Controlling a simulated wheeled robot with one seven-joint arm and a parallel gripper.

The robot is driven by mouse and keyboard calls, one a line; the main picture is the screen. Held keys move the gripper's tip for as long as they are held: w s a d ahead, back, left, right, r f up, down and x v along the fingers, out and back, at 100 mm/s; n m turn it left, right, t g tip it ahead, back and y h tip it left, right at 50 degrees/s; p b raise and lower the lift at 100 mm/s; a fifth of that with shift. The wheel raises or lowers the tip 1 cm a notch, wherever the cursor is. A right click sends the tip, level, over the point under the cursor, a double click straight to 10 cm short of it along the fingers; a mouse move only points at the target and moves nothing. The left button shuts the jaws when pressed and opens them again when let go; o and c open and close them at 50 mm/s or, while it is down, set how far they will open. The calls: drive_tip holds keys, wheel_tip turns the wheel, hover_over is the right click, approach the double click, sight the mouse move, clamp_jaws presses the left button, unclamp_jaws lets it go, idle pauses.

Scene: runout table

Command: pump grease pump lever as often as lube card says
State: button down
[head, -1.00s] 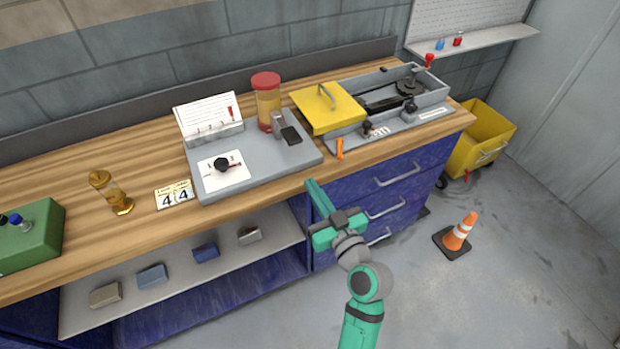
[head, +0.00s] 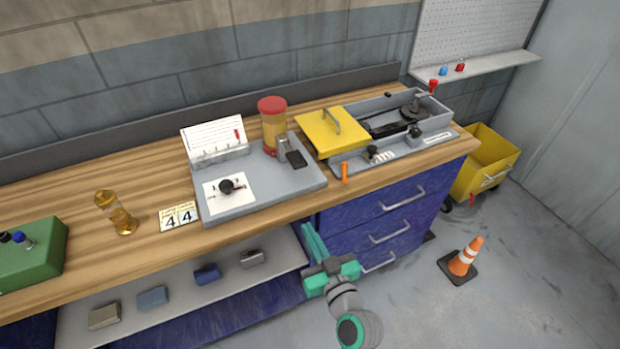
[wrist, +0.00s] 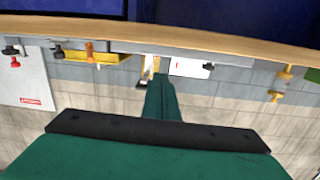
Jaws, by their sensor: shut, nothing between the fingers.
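The grease pump stands on a grey base plate (head: 255,202) on the bench, with an amber jar (head: 273,130) under a red lid. A small grey lever with a black pad (head: 297,159) sits at the jar's right. A white ruled card (head: 212,134) with a red mark leans at the plate's back left; its writing is too small to read. A white dial plate with a black knob (head: 227,186) lies at the front left. My gripper (head: 308,229) is shut and empty, in front of the bench edge and below the top. Its shut fingers also show in the wrist view (wrist: 159,80).
Two small cards (head: 178,217) each read 4. An amber glass piece (head: 117,213) and a green box (head: 30,252) stand left. A yellow lid (head: 332,131) and open grey tray (head: 435,122) are right. A cone (head: 464,259) and yellow bin (head: 485,165) stand on the floor.

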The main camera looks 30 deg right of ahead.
drive_tip(key=s+a+f+g, duration=0.2)
drive_tip(key=s+a+f, duration=0.9)
drive_tip(key=a, duration=0.3)
drive_tip(key=s+a+r+n+y, duration=0.2)
drive_tip(key=s+a+r+y, duration=0.1)
drive_tip(key=s+a, duration=0.9)
drive_tip(key=s, duration=0.3)
drive_tip(key=shift+s+a+n, duration=0.15)
drive_tip(key=shift+s+n, duration=0.1)
drive_tip(key=shift+n, duration=0.05)
drive_tip(key=shift+w, duration=0.1)
